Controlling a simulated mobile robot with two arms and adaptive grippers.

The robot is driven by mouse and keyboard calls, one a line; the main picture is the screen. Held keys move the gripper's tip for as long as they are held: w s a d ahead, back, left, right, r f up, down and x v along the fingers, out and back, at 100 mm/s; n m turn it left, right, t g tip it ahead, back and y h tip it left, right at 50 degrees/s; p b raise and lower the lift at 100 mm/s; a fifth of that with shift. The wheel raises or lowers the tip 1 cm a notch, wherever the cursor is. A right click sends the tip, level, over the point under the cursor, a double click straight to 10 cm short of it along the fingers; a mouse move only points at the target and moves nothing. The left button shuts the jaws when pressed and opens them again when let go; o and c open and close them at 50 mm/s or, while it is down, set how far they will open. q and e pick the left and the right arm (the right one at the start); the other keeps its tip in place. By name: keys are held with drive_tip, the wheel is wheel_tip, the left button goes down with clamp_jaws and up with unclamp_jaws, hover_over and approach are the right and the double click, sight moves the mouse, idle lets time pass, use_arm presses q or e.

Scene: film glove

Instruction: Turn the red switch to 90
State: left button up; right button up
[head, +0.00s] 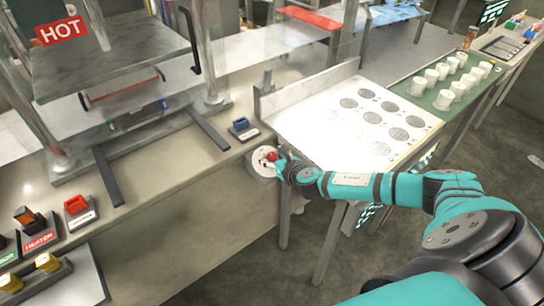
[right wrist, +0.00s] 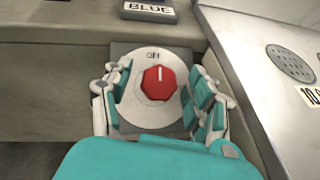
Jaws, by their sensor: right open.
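The red switch (right wrist: 159,83) is a red knob with a white pointer line on a round white dial, mounted on a grey plate (right wrist: 122,50). Its pointer line points up toward the "OFF" label in the right wrist view. In the head view the red switch (head: 271,156) sits at the right end of the grey bench. My right gripper (right wrist: 163,92) is open, with one finger on each side of the knob and visible space between fingers and knob. It also shows in the head view (head: 281,161), beside the switch. My left gripper is not in view.
A blue switch (head: 241,124) stands on the bench behind the red one. A red rocker switch (head: 76,205) and a heater switch (head: 37,233) are at the left. A press with a "HOT" plate (head: 110,55) stands behind. A white table (head: 300,135) with round discs adjoins at right.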

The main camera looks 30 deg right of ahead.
drive_tip(key=shift+w+f, duration=0.1)
drive_tip(key=shift+w, duration=0.05)
drive_tip(key=c, duration=1.2)
